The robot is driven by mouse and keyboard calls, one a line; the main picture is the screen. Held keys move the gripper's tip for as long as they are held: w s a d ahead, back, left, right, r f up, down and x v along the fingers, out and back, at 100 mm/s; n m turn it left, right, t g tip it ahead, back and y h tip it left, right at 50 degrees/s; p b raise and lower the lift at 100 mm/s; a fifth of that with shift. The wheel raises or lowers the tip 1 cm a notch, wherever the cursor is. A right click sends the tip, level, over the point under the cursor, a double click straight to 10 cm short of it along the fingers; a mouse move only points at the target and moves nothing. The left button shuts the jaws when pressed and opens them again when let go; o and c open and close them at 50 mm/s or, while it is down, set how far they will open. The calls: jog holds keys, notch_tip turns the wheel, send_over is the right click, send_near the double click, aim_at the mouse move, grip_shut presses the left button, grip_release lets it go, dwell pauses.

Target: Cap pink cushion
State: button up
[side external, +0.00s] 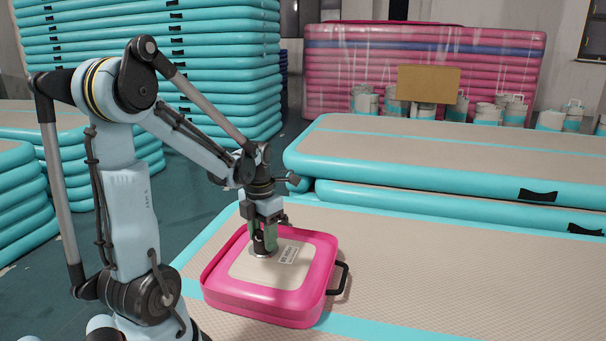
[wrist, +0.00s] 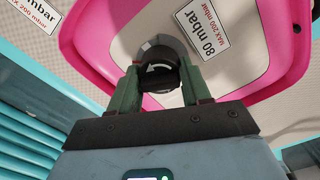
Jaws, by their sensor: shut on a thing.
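The pink cushion (side external: 268,299) has a beige top and a black side handle. It lies flat on the beige and teal track in the side external view, and its pink rim also shows in the wrist view (wrist: 88,45). My gripper (side external: 263,244) points down at the cushion's top, and its green fingers show in the wrist view (wrist: 158,88). They are shut on a black cap (wrist: 158,78) with a white curved arrow. The cap is at the grey round valve (wrist: 160,46) on the cushion. Whether it is seated or just above the valve, I cannot tell.
A white label (wrist: 215,36) reading 80 mbar is beside the valve. The track (side external: 450,270) is clear to the right of the cushion. Thick teal tracks (side external: 440,165) lie behind, with teal stacks (side external: 220,60) at left and pink ones (side external: 500,70) at the back.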

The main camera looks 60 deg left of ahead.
jog(key=n, duration=0.2)
jog(key=shift+n, duration=0.3)
jog(key=o, duration=1.2)
notch_tip(320, 180, up, 12)
jog(key=shift+r, duration=0.1)
